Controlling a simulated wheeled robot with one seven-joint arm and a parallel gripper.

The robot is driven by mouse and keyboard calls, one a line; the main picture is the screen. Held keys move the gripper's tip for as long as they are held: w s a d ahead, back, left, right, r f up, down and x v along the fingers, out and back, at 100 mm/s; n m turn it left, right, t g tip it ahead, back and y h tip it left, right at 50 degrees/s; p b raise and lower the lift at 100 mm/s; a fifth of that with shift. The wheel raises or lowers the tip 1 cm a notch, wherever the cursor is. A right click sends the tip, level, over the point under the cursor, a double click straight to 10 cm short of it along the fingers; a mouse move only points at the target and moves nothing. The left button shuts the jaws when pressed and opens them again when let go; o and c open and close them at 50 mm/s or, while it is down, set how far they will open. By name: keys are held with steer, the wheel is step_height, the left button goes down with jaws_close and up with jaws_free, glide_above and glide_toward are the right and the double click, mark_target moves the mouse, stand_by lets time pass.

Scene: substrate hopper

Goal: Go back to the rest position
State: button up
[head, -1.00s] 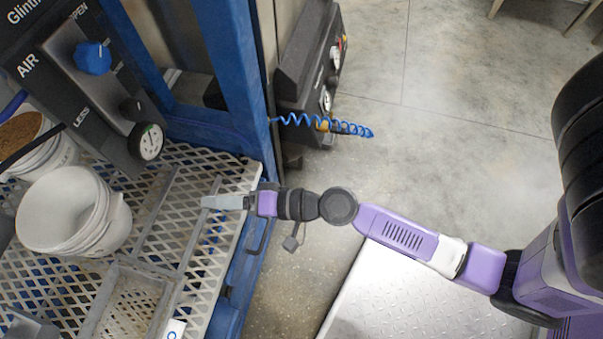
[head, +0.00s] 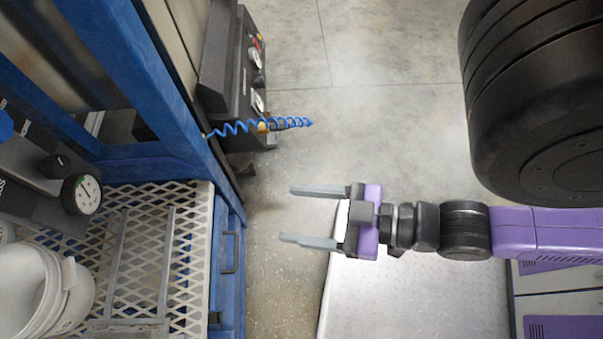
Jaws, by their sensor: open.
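My gripper (head: 285,214) is at the middle of the head view, open, with its two grey fingers spread apart and pointing left. Nothing is between the fingers. It hangs over bare floor and the edge of a pale metal plate, to the right of the blue-framed bench and clear of it. My purple and black arm reaches in from the right edge.
The blue frame (head: 128,75) holds a white mesh shelf (head: 190,205) at left. White buckets (head: 45,300) and a round gauge (head: 82,195) are there. A dark panel box (head: 232,85) and a coiled blue hose (head: 240,127) stand behind. Floor beyond is clear.

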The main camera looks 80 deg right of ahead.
step_height(320, 180, up, 24)
steer(key=p, duration=2.4)
steer(key=shift+f, duration=0.2)
